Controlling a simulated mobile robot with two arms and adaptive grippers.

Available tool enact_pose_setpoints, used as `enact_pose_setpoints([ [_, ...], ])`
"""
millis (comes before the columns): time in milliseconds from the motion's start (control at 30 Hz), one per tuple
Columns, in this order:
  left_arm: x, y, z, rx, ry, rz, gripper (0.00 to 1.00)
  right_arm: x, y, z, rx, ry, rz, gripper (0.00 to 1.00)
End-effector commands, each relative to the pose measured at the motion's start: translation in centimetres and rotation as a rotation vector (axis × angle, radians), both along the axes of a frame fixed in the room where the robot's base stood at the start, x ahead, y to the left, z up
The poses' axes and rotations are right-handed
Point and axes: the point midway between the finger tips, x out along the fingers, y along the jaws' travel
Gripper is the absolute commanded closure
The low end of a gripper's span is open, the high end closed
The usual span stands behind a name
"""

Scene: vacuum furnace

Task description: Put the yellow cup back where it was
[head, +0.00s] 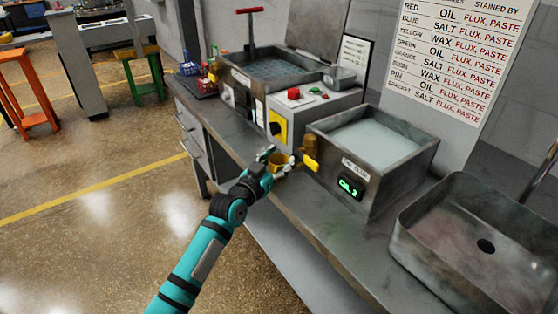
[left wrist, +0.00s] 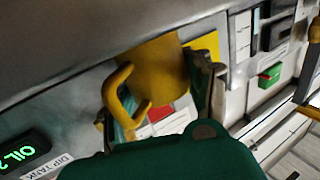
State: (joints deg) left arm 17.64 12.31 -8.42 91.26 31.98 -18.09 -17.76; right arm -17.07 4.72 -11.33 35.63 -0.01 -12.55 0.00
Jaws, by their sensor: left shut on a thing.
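The yellow cup (head: 276,161) is held by my left gripper (head: 283,168) over the front part of the grey bench, in front of the tanks. In the left wrist view the cup (left wrist: 158,75) shows large, with its handle on the left side. The fingers of my left gripper (left wrist: 160,108) are on both sides of the cup, partly hidden by the cup and by my green gripper body. Whether the cup touches the bench cannot be told. My right gripper is in neither view.
A dip tank (head: 379,139) with a green "OIL 2" display stands right of the cup, with a brass tap (head: 309,147) close by. A machine with a red button (head: 293,94) stands behind. A sink (head: 480,225) is at the right. Small items (head: 200,75) sit at the bench's far end.

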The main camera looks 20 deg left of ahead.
Motion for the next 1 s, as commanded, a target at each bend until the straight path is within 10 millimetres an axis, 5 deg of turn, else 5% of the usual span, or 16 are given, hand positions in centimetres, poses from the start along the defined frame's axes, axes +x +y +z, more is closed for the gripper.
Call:
enact_pose_setpoints([
  [300, 0.0, 0.0, -0.2, 0.000, -0.002, 0.001, 1.00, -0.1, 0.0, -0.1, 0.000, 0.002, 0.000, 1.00],
  [333, 0.0, 0.0, -0.2, 0.000, -0.002, 0.001, 0.48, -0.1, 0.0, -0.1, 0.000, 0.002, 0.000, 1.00],
  [500, 0.0, 0.0, -0.1, 0.001, -0.001, 0.001, 0.26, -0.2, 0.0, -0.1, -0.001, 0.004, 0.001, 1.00],
  [833, -0.1, 0.0, 0.0, 0.001, -0.001, 0.000, 0.24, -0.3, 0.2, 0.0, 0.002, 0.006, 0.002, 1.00],
  [1000, -2.2, 0.6, -0.1, 0.002, -0.001, 0.001, 0.24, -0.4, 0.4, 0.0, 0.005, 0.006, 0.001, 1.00],
])
